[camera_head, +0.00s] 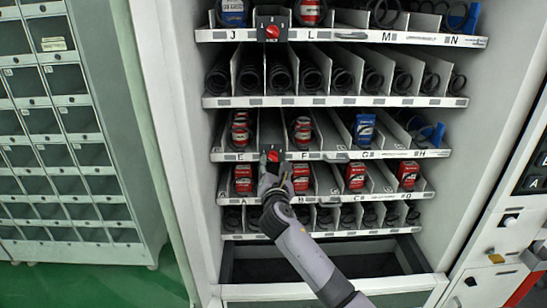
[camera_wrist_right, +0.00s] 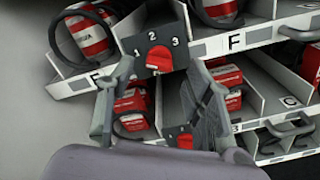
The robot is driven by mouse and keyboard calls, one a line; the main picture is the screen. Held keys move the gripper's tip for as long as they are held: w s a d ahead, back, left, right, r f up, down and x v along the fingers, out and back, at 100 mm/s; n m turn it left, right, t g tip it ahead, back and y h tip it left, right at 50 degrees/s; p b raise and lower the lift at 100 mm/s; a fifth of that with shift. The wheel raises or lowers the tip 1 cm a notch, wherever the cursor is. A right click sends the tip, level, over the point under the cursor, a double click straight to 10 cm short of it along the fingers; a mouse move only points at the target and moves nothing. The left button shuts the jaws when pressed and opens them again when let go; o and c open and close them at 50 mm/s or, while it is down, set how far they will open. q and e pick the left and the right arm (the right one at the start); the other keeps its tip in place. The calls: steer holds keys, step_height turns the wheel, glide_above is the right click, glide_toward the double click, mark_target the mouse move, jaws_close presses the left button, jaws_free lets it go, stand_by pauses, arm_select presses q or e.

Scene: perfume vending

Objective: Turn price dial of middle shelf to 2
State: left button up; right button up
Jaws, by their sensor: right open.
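The price dial (camera_head: 272,157) is a red knob on a dark plate between the E and F labels of a middle shelf (camera_head: 345,154). In the right wrist view the red knob (camera_wrist_right: 159,60) sits below the numbers 1, 2 and 3. I cannot tell for sure which number it points at. My right gripper (camera_head: 273,172) is just below and in front of this dial, apart from it as far as I can see. My left gripper is out of view.
Another red dial (camera_head: 272,32) is on the upper shelf between J and L. A lower dial (camera_wrist_right: 184,141) shows between the fingers in the wrist view. Red-and-white cans (camera_wrist_right: 88,38) and red boxes (camera_head: 355,176) stand in the slots. The side wall (camera_head: 180,100) is close on the left.

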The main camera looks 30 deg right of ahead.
mark_target(273, 159)
steer(key=shift+x, duration=1.8)
jaws_close()
